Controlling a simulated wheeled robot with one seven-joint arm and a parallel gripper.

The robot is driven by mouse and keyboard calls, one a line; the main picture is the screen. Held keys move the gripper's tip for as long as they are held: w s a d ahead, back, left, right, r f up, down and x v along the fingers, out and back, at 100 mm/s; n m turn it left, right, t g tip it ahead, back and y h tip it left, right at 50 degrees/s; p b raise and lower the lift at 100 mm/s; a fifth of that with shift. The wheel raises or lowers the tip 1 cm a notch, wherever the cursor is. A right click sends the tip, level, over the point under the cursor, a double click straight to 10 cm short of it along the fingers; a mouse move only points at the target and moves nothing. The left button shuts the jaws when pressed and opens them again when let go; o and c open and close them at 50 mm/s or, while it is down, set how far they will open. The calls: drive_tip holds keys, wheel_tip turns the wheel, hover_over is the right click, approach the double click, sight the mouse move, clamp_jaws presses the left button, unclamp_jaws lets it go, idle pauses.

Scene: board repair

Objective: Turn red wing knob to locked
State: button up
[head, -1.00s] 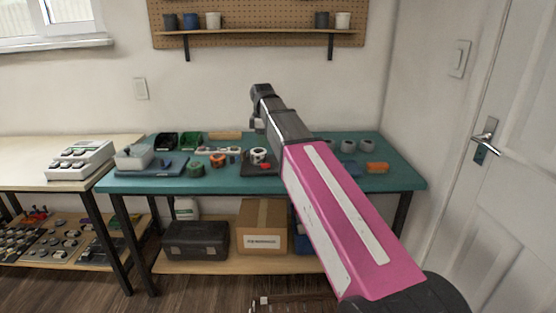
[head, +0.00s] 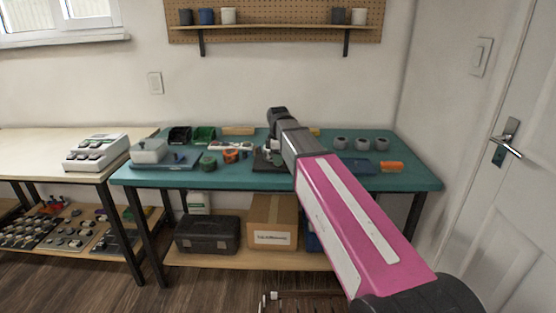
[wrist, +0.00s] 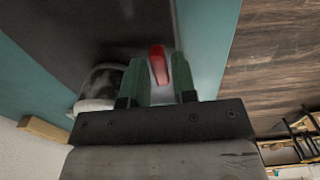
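The red wing knob (wrist: 158,66) shows in the wrist view as a narrow, slightly tilted red bar on a dark board (wrist: 60,35). My gripper (wrist: 160,68) is open, with one finger on each side of the red bar. The gaps are narrow, and I cannot tell whether either finger touches it. In the head view, my arm reaches over the teal table, and the dark board (head: 262,163) shows only partly beside it. The knob is hidden there behind my arm.
A white-rimmed round part (wrist: 97,88) is close to the left finger. On the teal table (head: 330,182) are an orange tape measure (head: 231,156), a green roll (head: 208,163), grey cups (head: 340,142) and an orange block (head: 391,167).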

drive_tip(key=shift+f, duration=0.1)
clamp_jaws()
drive_tip(key=shift+m, duration=0.3)
drive_tip(key=m, duration=0.3)
drive_tip(key=shift+m, duration=0.4)
drive_tip(key=m, duration=0.3)
drive_tip(key=shift+m, duration=0.3)
drive_tip(key=m, duration=0.5)
drive_tip(key=shift+m, duration=2.4)
